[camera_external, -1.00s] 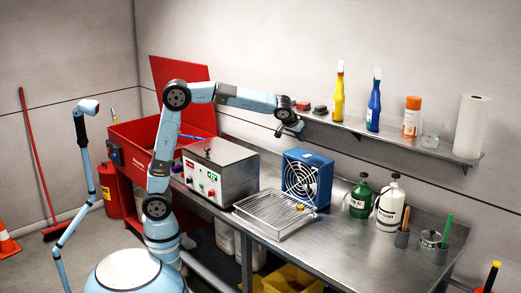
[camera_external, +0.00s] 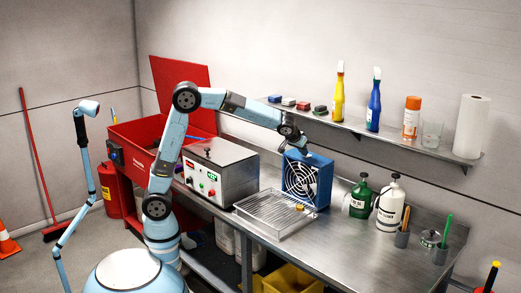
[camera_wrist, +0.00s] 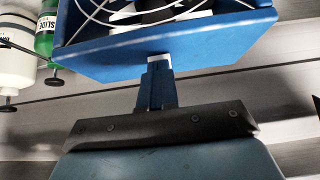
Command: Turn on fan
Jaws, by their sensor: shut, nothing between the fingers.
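The fan is a blue box (camera_external: 319,182) with a round wire grille on its front, standing on the steel bench behind a wire tray. In the wrist view its blue housing (camera_wrist: 190,45) fills the upper part, with the grille wires at the top edge. My gripper (camera_external: 302,149) is at the fan's top edge in the external view. In the wrist view my gripper (camera_wrist: 158,66) is shut and empty, its tip overlapping the housing's edge. A small pale patch shows at the tip. I cannot tell whether it touches the fan. No switch is clearly visible.
A wire tray (camera_external: 272,220) lies in front of the fan. A metal control box (camera_external: 221,172) stands left. A green bottle (camera_external: 360,198) and a white bottle (camera_external: 391,205) stand right. A wall shelf (camera_external: 350,126) with bottles runs above and behind.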

